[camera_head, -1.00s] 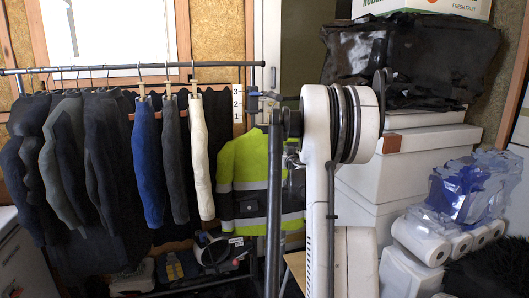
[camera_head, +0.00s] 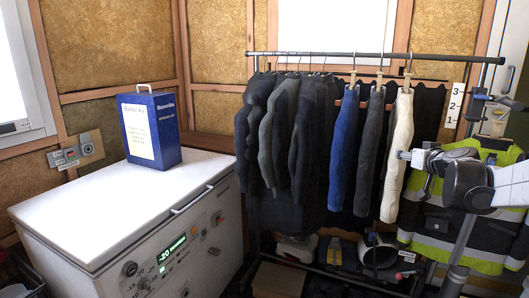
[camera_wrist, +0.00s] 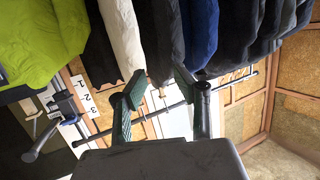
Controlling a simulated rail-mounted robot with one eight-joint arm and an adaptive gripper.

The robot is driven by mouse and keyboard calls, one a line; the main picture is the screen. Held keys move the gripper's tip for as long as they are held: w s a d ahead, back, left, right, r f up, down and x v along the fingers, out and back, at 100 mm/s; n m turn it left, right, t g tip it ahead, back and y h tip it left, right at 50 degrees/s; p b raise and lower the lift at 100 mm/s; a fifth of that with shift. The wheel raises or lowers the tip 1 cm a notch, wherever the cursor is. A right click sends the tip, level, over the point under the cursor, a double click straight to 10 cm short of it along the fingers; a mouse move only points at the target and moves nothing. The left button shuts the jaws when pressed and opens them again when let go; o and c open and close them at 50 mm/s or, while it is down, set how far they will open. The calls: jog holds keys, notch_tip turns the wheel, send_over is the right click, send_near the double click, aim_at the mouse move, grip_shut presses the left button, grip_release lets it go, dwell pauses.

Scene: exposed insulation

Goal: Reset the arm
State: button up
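My gripper (camera_wrist: 160,84) shows in the wrist view with its two dark green fingers spread apart and nothing between them. Beyond the fingers hang a cream garment (camera_wrist: 122,36) and a blue garment (camera_wrist: 200,32); I cannot tell whether a finger touches them. In the head view my arm (camera_head: 468,184) reaches in from the right edge, in front of the hi-vis jacket (camera_head: 445,222). Its far end points left toward the cream garment (camera_head: 397,150). The gripper's fingers are not clear in the head view.
A clothes rack (camera_head: 340,54) with several dark garments stands close to my arm. A white chest freezer (camera_head: 120,205) with a blue box (camera_head: 152,128) on it stands at the left. Bags and tools lie on the rack's low shelf. The freezer top is otherwise clear.

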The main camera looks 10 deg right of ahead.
jog(key=s+a+f+n+g+y, duration=0.1)
jog(key=s+a, duration=0.2)
jog(key=a, duration=0.5)
jog(key=s+a+f+n+g+y, duration=0.1)
jog(key=s+a+y, duration=0.15)
jog(key=a, duration=0.65)
jog(key=s+a+f+g+y, duration=0.1)
jog(key=s+a, duration=0.3)
jog(key=a, duration=0.4)
jog(key=s+a+f+g, duration=0.1)
jog(key=s+a+f, duration=0.2)
jog(key=s, duration=0.4)
jog(key=s+a+f+g+h, duration=0.1)
jog(key=s+a+f+g, duration=0.1)
jog(key=s+a+f, duration=0.2)
jog(key=s+a+f+n+g, duration=0.1)
jog(key=s+a+f, duration=0.3)
jog(key=s, duration=0.6)
jog(key=shift+a+g, duration=0.4)
jog(key=shift+a, duration=0.1)
jog(key=shift+f, duration=0.2)
